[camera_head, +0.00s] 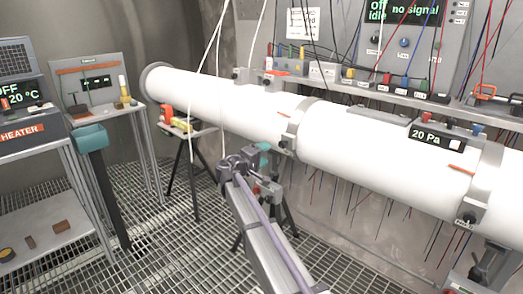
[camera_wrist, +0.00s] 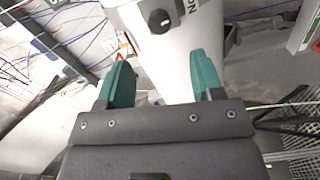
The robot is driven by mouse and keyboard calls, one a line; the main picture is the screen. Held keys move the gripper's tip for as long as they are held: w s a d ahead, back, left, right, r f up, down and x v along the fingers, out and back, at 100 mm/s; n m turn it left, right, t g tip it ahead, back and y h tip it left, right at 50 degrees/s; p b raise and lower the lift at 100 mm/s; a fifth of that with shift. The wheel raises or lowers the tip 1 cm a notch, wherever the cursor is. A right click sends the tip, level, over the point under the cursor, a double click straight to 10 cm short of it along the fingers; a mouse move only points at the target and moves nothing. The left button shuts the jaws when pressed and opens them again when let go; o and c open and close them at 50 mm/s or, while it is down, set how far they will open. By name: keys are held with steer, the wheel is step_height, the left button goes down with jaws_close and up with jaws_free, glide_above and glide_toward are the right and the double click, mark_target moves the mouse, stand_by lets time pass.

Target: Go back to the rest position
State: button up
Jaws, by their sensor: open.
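My gripper (camera_wrist: 160,62) is open, with its two teal fingers spread apart in the wrist view. A pale surface with a black knob (camera_wrist: 160,21) and partly cut-off lettering lies beyond the fingertips. I see nothing clamped between the fingers. In the head view my arm reaches up from the bottom to just below the white tube (camera_head: 370,150). The gripper there is small, partly hidden by my arm and close to the tube's underside; I cannot tell whether they touch.
A heater unit (camera_head: 25,115) and a panel stand (camera_head: 92,85) are at the left. A small stand (camera_head: 190,131) with red and yellow parts is under the tube's far end. Wires hang behind the tube at the right. Grated floor (camera_head: 165,250) shows free room left of my arm.

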steer(key=s+d+f+m+g+y+p, duration=0.1)
steer(key=s+d+f+g+y+p, duration=0.15)
steer(key=s, duration=0.45)
steer(key=s+d+f+m+g+y+p, duration=0.1)
steer(key=s+f+g+y, duration=0.2)
steer(key=s, duration=0.5)
steer(key=s+d+f+m+g+y+p, duration=0.1)
steer(key=s+d+f+m+g, duration=0.2)
steer(key=s, duration=0.4)
steer(key=s+r+g+y+p, duration=0.1)
steer(key=s+y+p, duration=0.2)
steer(key=s, duration=0.6)
steer(key=s+d+r+m+g+y+p, duration=0.1)
steer(key=s+y+p, duration=0.3)
steer(key=s, duration=0.6)
steer(key=shift+s+d+r+g, duration=0.2)
steer(key=shift+s+r+g, duration=0.1)
steer(key=shift+r+g, duration=0.35)
steer(key=shift+o, duration=0.5)
